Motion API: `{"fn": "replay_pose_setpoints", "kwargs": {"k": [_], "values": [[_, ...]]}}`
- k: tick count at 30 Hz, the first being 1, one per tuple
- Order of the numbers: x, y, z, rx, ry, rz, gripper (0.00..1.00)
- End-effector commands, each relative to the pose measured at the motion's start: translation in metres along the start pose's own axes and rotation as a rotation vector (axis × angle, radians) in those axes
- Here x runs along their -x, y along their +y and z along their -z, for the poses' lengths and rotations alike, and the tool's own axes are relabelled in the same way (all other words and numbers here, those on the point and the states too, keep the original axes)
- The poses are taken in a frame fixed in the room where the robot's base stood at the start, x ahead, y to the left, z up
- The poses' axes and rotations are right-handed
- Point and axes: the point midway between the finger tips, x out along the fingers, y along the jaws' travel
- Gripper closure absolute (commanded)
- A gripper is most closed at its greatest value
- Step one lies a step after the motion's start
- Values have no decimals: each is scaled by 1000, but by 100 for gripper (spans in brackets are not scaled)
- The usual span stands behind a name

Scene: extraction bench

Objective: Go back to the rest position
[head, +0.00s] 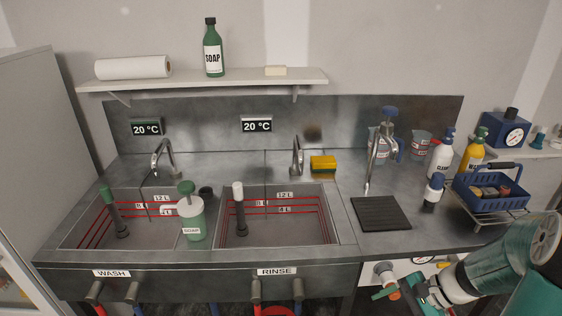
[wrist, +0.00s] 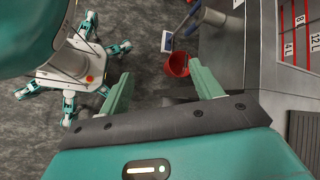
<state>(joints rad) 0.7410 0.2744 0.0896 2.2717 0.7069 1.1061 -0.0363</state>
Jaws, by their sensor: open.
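My gripper (wrist: 162,88) shows in the wrist view with its two green fingers spread wide apart. Nothing is between them. It points down past the bench front, with the floor below it. In the head view my arm comes in at the lower right, in front of the right end of the steel bench (head: 300,258). The gripper's fingertips cannot be made out clearly there.
A red bucket (wrist: 177,66) is on the floor beyond the fingers. The rinse basin (head: 285,228) and wash basin (head: 85,232) are in the bench. A blue basket (head: 490,203) stands on a rack near my arm. A soap dispenser (head: 193,218) stands between the basins.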

Motion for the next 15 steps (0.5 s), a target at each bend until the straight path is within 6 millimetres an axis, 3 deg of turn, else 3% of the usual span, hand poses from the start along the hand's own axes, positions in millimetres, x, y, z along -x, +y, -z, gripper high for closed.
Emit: {"fn": "replay_pose_setpoints", "kwargs": {"k": [3, 15], "values": [[8, -14, -31, 159, 78, -105, 35], [39, -40, -123, 672, 353, -359, 35]]}}
